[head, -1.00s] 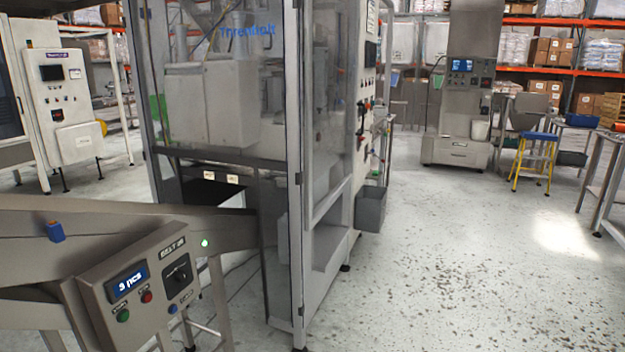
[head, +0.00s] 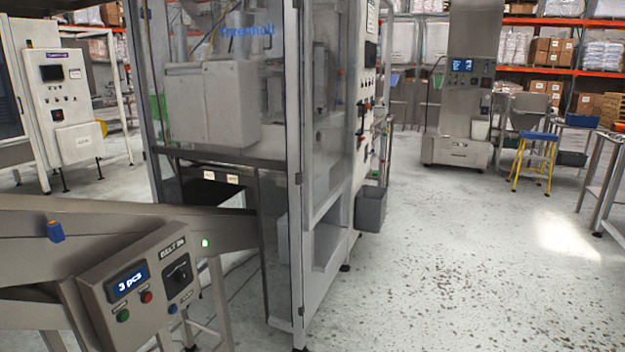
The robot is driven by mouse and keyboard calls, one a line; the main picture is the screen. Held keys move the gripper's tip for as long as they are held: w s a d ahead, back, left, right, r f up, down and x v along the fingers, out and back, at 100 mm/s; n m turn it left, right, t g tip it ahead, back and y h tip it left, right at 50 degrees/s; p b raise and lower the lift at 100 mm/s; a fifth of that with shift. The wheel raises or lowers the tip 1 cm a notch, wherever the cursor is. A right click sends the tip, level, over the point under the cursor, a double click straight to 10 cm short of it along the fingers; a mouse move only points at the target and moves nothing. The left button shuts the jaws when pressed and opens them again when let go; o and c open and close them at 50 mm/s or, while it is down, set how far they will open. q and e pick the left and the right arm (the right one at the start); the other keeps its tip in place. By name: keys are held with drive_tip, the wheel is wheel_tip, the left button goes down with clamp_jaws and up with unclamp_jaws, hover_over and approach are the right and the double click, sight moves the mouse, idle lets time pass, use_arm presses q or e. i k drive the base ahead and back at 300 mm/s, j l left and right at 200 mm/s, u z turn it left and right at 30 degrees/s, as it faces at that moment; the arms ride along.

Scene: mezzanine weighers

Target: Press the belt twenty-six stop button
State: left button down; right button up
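A grey belt control box (head: 152,262) stands at the lower left of the head view, beside a conveyor. Its label (head: 172,246) seems to read "BELT" with a number too blurred to be sure of. It carries a display (head: 128,282) reading "3 pcs", a green button (head: 123,316), a red button (head: 146,297), a black rotary switch (head: 179,273) and a small blue button (head: 172,309). Neither of my grippers is in view.
The conveyor (head: 60,225) runs along the left into a tall glazed machine (head: 330,170), which blocks the middle. A grey bin (head: 370,208) hangs on its right side. Open speckled floor (head: 450,270) lies to the right. A yellow step stool (head: 534,160) and a table (head: 605,180) stand far right.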

sight(147, 296)
drive_tip(key=i+j+u, duration=0.1)
drive_tip(key=u, duration=1.15)
